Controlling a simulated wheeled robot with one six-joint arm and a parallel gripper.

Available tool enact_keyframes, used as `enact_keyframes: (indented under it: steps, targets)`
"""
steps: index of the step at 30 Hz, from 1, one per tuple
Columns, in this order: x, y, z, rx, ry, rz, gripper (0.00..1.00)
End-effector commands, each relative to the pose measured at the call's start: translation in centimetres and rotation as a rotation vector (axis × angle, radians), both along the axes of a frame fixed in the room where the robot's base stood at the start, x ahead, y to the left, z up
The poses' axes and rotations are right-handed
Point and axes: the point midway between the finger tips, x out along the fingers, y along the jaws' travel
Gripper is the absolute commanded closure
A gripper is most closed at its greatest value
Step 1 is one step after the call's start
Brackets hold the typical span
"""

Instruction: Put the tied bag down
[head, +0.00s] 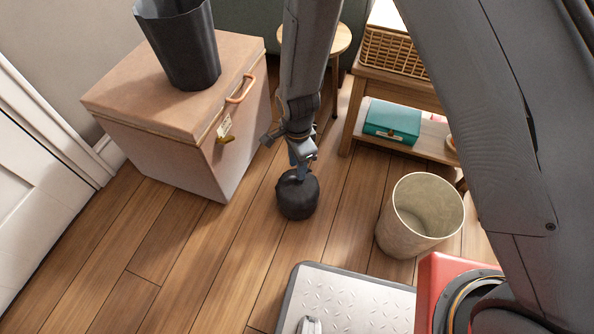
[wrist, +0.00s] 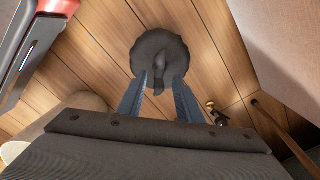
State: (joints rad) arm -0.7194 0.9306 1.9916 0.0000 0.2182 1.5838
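The tied bag (head: 297,197) is dark grey and round, with a knotted top. It is at or just above the wood floor in the middle of the head view; I cannot tell if it touches the floor. My gripper (head: 299,172) points down at its top. In the wrist view the bag (wrist: 160,48) lies straight ahead, its knot between the two fingers of my gripper (wrist: 160,76). The fingers stand apart, one on each side of the knot; whether they press on it is not clear.
A pinkish chest (head: 160,150) with a dark bin (head: 183,50) on it stands at left. A beige bin (head: 392,222) stands right of the bag. Behind are a round stool (head: 341,38) and a shelf with a teal box (head: 392,120). Floor is free left of the bag.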

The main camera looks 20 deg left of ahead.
Motion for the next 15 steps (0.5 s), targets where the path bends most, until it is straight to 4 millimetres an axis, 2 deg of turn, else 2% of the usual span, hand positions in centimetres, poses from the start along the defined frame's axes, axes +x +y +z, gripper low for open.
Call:
enact_keyframes:
  steps: [1, 6, 15]
  targets:
    - [0.0, 0.0, 1.5, 0.001, -0.002, 0.0, 0.68]
    - [-0.1, 0.0, 4.3, 0.0, 0.0, 0.0, 0.68]
    - [-0.1, 0.0, 7.2, 0.003, -0.002, 0.026, 0.68]
